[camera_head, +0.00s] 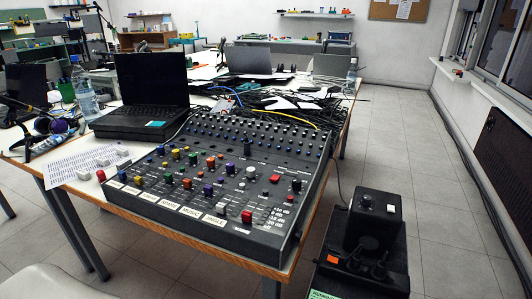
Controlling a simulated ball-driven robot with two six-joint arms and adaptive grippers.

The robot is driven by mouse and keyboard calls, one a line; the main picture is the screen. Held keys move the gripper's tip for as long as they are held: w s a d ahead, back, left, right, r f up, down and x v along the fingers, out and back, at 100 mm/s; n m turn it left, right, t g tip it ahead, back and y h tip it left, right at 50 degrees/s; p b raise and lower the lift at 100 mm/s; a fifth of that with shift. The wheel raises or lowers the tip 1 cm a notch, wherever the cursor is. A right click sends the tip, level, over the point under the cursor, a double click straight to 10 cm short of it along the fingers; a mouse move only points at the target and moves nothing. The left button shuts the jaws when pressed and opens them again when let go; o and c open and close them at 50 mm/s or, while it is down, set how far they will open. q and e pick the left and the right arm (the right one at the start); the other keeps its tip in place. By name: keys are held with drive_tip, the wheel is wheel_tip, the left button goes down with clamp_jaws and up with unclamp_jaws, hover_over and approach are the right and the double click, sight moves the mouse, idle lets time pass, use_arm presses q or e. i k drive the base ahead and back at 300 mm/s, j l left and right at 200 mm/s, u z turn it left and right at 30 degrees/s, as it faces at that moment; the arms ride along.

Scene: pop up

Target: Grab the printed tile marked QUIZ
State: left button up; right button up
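A black mixing console (225,175) with several coloured knobs lies on the near part of the wooden table. I cannot make out a tile marked QUIZ. Several small white blocks (102,161) lie on a printed sheet (75,164) left of the console; no marking on them is legible. Neither of my grippers shows in the head view.
An open black laptop (150,80) stands behind the console, with a water bottle (84,92) to its left. Tangled black cables (290,103) cover the table behind. A black box unit (374,220) stands right of the table. The tiled floor (405,140) at right is clear.

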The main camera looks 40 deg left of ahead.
sight(101, 161)
drive_tip(key=k+j, duration=0.15)
drive_tip(key=k, duration=0.45)
drive_tip(key=k+j, duration=0.15)
drive_tip(key=k, duration=0.45)
drive_tip(key=k+j+z, duration=0.2)
drive_tip(key=k+j, duration=0.75)
drive_tip(key=j, duration=0.5)
drive_tip(key=k+j, duration=0.1)
drive_tip(key=j, duration=0.4)
drive_tip(key=j+z, duration=0.1)
drive_tip(key=j, duration=0.4)
drive_tip(key=k+j, duration=0.15)
drive_tip(key=j, duration=0.35)
drive_tip(key=j+z, duration=0.1)
drive_tip(key=j, duration=0.4)
drive_tip(key=k+j, duration=0.15)
drive_tip(key=j, duration=0.35)
drive_tip(key=k+j, duration=0.1)
drive_tip(key=j, duration=0.4)
drive_tip(key=z, duration=0.05)
